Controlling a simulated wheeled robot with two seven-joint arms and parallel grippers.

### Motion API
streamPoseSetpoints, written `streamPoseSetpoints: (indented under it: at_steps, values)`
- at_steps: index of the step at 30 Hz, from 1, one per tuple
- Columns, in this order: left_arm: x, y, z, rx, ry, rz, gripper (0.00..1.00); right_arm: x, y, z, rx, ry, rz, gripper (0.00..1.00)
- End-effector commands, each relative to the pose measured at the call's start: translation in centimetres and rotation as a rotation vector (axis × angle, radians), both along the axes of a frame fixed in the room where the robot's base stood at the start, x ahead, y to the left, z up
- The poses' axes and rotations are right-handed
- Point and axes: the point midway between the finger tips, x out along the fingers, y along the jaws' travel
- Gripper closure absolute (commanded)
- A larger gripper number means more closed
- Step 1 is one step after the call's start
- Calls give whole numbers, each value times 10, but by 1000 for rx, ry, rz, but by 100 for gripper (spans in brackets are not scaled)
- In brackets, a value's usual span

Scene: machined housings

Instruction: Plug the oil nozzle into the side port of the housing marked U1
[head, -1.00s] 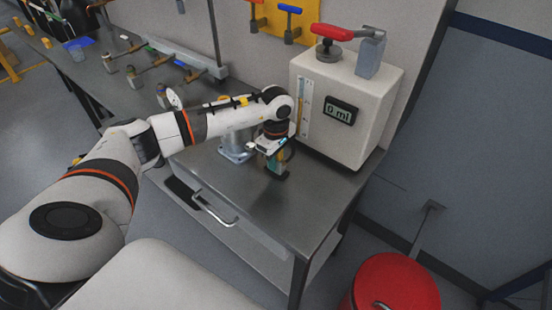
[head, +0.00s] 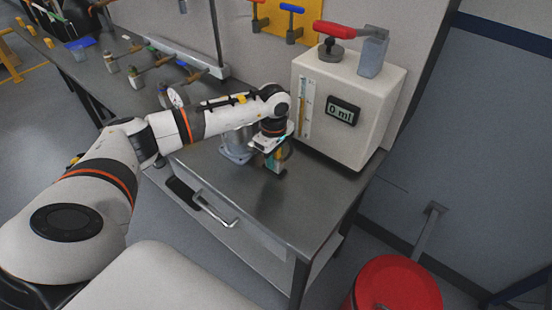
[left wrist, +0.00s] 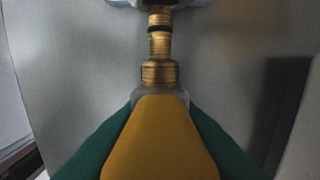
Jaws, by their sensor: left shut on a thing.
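My left gripper (head: 276,166) is low over the metal bench, just right of a grey metal housing (head: 236,147), which my arm partly hides. In the left wrist view its green fingers close around the yellow body of the oil nozzle (left wrist: 160,135). The nozzle's brass tip, with a black ring, points up the picture to a light grey part of the housing (left wrist: 190,2) at the top edge. That edge cuts off the tip's end, so I cannot tell if it is in the port. No U1 mark is readable. My right gripper is not in view.
A white dispenser box (head: 345,110) reading 0 ml stands close right of the gripper. A round gauge (head: 174,97) and several valve fittings lie along the back left. The bench front (head: 290,215) is clear. A red drum (head: 395,285) stands on the floor.

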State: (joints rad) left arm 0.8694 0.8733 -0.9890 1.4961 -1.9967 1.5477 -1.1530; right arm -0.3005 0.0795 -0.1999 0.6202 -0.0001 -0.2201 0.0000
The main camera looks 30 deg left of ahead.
Motion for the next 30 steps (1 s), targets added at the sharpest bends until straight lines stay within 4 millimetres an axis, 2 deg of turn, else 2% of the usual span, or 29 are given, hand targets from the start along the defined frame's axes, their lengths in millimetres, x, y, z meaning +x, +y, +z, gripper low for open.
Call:
streamPoseSetpoints:
  at_steps: [19,20,24,30]
  values:
    - [2,17,1,0,-3,1,100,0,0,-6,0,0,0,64]
    - [2,17,1,0,-3,0,73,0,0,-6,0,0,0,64]
    - [2,16,1,0,-2,0,50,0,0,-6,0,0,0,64]
    - [2,16,0,0,-1,0,49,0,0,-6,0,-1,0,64]
